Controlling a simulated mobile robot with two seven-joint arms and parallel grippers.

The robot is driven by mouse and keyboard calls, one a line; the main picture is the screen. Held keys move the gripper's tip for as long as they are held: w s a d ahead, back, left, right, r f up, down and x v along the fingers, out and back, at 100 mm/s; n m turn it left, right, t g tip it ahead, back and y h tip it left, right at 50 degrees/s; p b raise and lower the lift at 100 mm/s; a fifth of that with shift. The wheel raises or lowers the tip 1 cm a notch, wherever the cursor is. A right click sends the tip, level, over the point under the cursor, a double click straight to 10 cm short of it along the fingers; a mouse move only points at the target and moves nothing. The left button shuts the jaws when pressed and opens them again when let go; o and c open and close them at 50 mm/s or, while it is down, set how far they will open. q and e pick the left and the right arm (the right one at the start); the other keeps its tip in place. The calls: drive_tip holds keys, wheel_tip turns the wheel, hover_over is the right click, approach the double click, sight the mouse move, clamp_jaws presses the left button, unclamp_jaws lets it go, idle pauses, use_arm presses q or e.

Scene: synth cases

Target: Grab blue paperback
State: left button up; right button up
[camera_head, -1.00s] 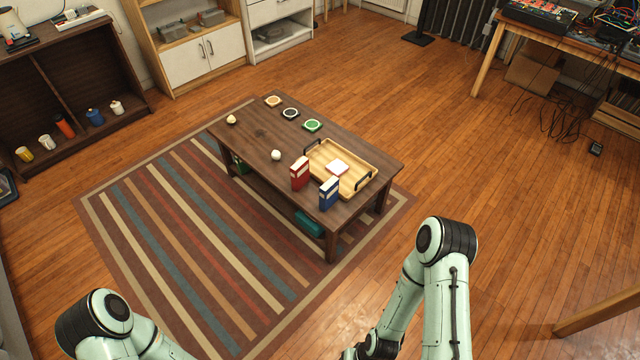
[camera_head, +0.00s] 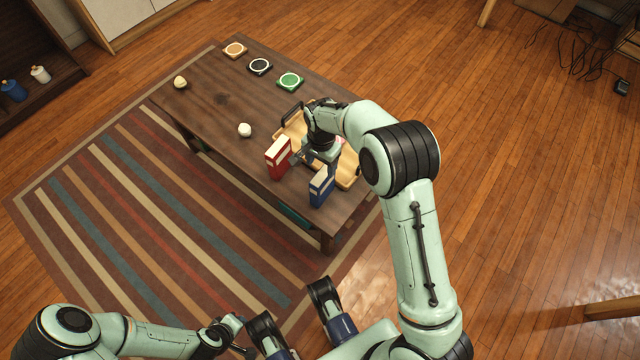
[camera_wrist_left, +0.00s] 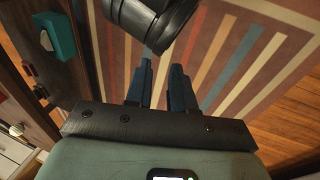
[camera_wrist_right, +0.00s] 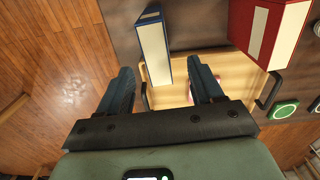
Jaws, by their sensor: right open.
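The blue paperback (camera_head: 321,187) stands upright near the table's front edge. In the right wrist view the blue paperback (camera_wrist_right: 155,48) shows its pale side and blue edges, just beyond and between the fingertips. My right gripper (camera_head: 314,160) is over the table, close behind the book; in its wrist view the fingers (camera_wrist_right: 162,75) are wide apart with nothing between their pads. My left gripper (camera_head: 238,338) is low at the front, away from the table; its fingers (camera_wrist_left: 162,65) are a little apart and empty.
A red book (camera_head: 278,158) stands just left of the blue one. A wooden tray (camera_head: 348,172) with dark handles lies behind, partly hidden by my right arm. A white ball (camera_head: 245,130) and several coasters, one green (camera_head: 290,82), are on the dark table (camera_head: 215,100).

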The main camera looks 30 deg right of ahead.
sight(323, 174)
wheel_tip(323, 174, down, 5)
drive_tip(key=shift+s+r+b, duration=0.15)
drive_tip(key=shift+r+b, duration=0.05)
drive_tip(key=shift+b, duration=0.3)
wheel_tip(323, 174, down, 4)
drive_tip(key=shift+s+d+r+b, duration=0.15)
drive_tip(key=shift+b, duration=0.5)
drive_tip(key=shift+f, duration=0.55)
use_arm(q)
drive_tip(key=shift+t, duration=0.4)
drive_tip(key=w+a+f, duration=0.2)
drive_tip(key=f, duration=0.1)
drive_tip(key=shift+w+f, duration=0.25)
use_arm(e)
drive_tip(key=shift+r, duration=0.1)
drive_tip(key=shift+c, duration=0.3)
clamp_jaws()
